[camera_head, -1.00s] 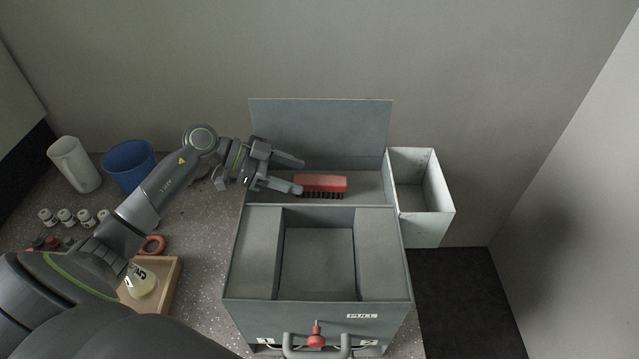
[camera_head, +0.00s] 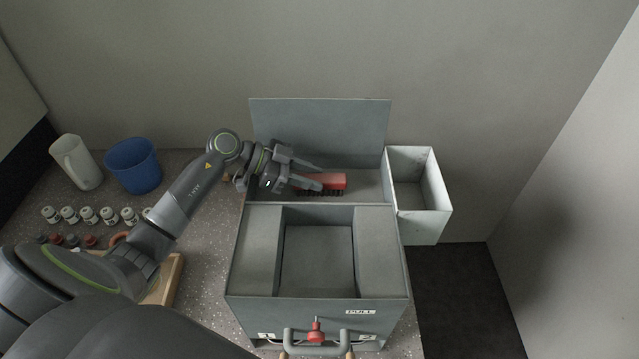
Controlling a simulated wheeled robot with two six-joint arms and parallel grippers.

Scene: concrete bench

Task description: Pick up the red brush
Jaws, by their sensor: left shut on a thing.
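The red brush (camera_head: 336,181) has a red block back and dark bristles facing down. It is at the back compartment of the grey box (camera_head: 258,255), in front of the raised grey panel. My left gripper (camera_head: 316,177) reaches in from the left and is shut on the brush's left part, which the fingers partly hide. I cannot tell whether the bristles still touch the surface beneath. My right gripper is not in view.
An open pale bin (camera_head: 422,226) adjoins the box on the right. The raised panel (camera_head: 320,125) stands behind the brush. A blue cup (camera_head: 133,166), a white jug (camera_head: 75,162) and several small bottles (camera_head: 88,214) stand at left.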

